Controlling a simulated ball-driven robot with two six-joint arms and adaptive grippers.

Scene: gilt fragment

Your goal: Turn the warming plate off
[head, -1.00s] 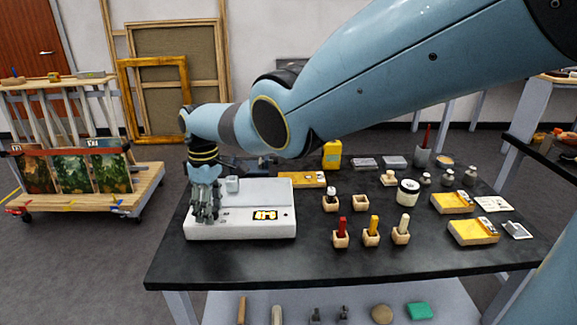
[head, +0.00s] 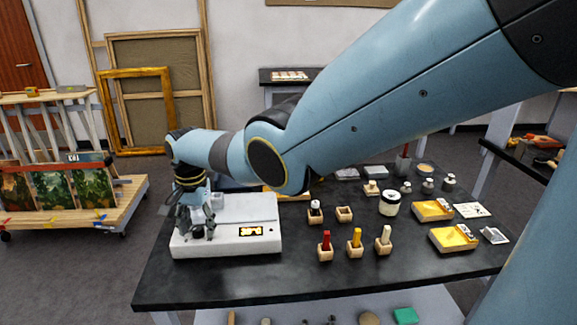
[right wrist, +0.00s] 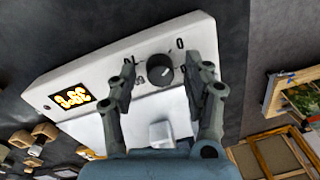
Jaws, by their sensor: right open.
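The warming plate (head: 262,211) is a white box at the left end of the dark table. Its lit display (head: 250,231) is on the sloped front panel and also shows in the right wrist view (right wrist: 73,97). A dark round knob (right wrist: 160,70) with a pale pointer mark sits on the same panel, with printed marks around it. My right gripper (head: 197,228) is over the panel's left part, pointing down. In the right wrist view its fingers are spread on either side of the knob, with gaps between. My left gripper is out of view.
A small pale beaker (head: 217,200) stands on the plate behind the panel. Small wooden holders with red, yellow and white sticks (head: 355,243), a jar (head: 390,203) and yellow trays (head: 453,238) stand to the right. The table front is bare.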

